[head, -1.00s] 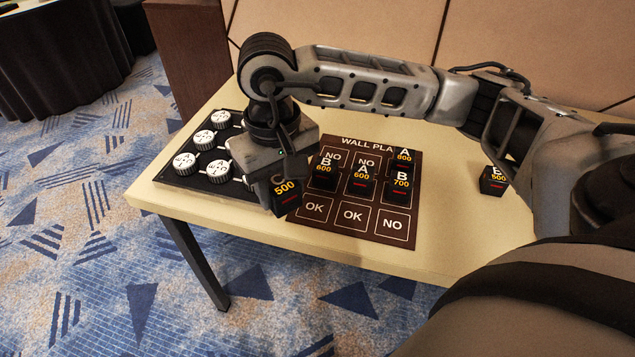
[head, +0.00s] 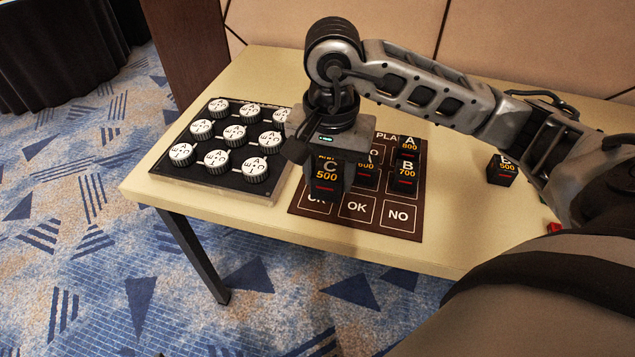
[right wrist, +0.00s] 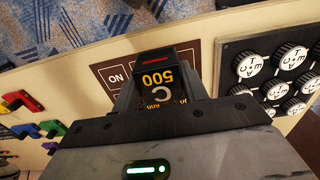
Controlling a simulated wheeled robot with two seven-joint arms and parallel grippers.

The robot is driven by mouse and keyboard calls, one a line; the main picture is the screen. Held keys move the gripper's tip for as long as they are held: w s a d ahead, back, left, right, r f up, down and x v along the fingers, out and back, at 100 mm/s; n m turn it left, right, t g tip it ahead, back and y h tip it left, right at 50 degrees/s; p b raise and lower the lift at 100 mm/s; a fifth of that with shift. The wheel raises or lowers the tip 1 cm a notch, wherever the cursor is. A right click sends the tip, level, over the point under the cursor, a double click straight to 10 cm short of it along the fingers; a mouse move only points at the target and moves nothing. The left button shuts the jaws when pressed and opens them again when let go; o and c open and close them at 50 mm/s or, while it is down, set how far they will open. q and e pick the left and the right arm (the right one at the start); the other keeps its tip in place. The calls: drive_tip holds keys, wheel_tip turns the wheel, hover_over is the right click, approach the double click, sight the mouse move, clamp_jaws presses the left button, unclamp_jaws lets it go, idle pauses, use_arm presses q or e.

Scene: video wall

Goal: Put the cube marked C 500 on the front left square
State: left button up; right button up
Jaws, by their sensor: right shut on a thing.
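The black cube marked C 500 (head: 325,186) is between the fingers of my right gripper (head: 326,170), which is shut on it. I cannot tell whether the cube touches the board. In the right wrist view the cube (right wrist: 158,78) sits between the right gripper's fingers (right wrist: 160,92), its label upside down. My left gripper is not in view.
On the board stand cubes A 800 (head: 408,146), B 700 (head: 404,178) and A 600 (head: 366,176), partly hidden. A tray of white knobs (head: 222,156) lies left. Cube B 500 (head: 502,172) stands right. Coloured pieces (right wrist: 22,101) show in the wrist view.

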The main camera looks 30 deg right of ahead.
drive_tip(key=w+f, duration=0.2)
drive_tip(key=w+d+f, duration=0.1)
drive_tip(key=w+f, duration=0.1)
drive_tip(key=w+d+f, duration=0.1)
drive_tip(key=w+f, duration=0.1)
drive_tip(key=shift+f, duration=0.2)
drive_tip(key=shift+w+d+f, duration=0.1)
drive_tip(key=shift+f, duration=1.55)
drive_tip(key=shift+f, duration=0.25)
drive_tip(key=o, duration=1)
drive_tip(key=shift+r, duration=0.1)
